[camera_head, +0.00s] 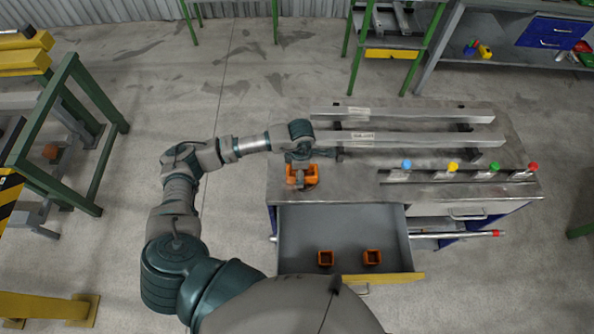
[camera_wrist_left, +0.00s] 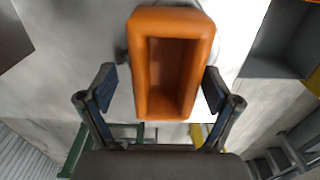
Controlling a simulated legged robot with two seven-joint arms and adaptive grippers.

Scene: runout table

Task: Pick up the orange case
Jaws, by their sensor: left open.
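The orange case (camera_head: 312,173) stands on the left end of the workbench top, partly hidden under my left gripper (camera_head: 301,168) in the head view. In the left wrist view the case (camera_wrist_left: 143,65) is an open-topped, rounded rectangular box with a hollow inside. My left gripper (camera_wrist_left: 160,82) is open, with one finger on each side of the case's near part. A gap shows beside the left finger; the right finger is very close to the case, and I cannot tell whether it touches. My right gripper is not in view.
Metal bars (camera_head: 415,138) lie across the top behind the case. Several coloured knobs (camera_head: 452,167) stand along the right. A green frame (camera_head: 75,140) stands at left.

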